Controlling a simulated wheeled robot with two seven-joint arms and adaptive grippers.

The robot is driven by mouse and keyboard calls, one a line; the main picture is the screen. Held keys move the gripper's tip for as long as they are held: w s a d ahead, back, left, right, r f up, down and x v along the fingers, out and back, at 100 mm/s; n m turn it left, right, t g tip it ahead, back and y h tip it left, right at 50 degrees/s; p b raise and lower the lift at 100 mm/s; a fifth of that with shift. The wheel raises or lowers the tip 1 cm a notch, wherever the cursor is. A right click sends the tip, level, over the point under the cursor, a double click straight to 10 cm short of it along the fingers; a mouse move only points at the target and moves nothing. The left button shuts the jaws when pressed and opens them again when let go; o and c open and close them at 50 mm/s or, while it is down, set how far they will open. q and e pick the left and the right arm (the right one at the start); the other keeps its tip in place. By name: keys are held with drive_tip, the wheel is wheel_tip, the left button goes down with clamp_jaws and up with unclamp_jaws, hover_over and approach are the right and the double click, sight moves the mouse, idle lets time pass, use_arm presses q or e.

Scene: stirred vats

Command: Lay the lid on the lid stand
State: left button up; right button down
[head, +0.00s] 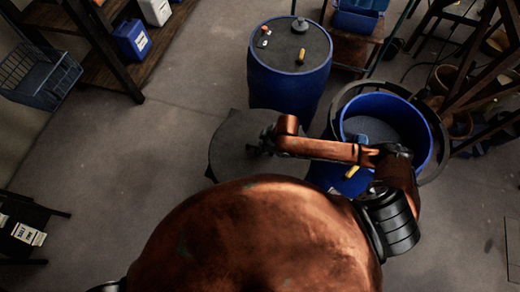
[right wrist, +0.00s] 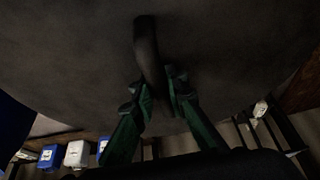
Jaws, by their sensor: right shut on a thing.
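The lid (head: 228,150) is a large dark grey disc, in front of the blue drum and left of the open vat (head: 438,130) in the head view. My right gripper (head: 264,143) is shut on its handle. The right wrist view shows the green fingers (right wrist: 160,92) on both sides of the dark curved handle (right wrist: 147,45), with the lid's broad face (right wrist: 230,50) filling the upper picture. I cannot make out the lid stand; the lid may hide it. Whether the lid touches anything below is not clear. My left gripper is not in view.
A blue drum (head: 285,88) with small items on its dark top stands behind the lid. A yellow-handled item (head: 352,172) shows beside the vat. A wooden shelf (head: 140,75) is at the upper left. The floor (head: 110,180) left of the lid is clear.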

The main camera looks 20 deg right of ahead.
drive_tip(key=shift+f, duration=0.7)
drive_tip(key=c, duration=2.3)
unclamp_jaws()
drive_tip(key=shift+f, duration=0.15)
drive_tip(key=shift+c, duration=0.2)
drive_tip(key=o, duration=0.4)
drive_tip(key=shift+o, duration=0.2)
drive_tip(key=p+v, duration=0.1)
drive_tip(key=v, duration=1.1)
drive_tip(key=shift+s, duration=0.1)
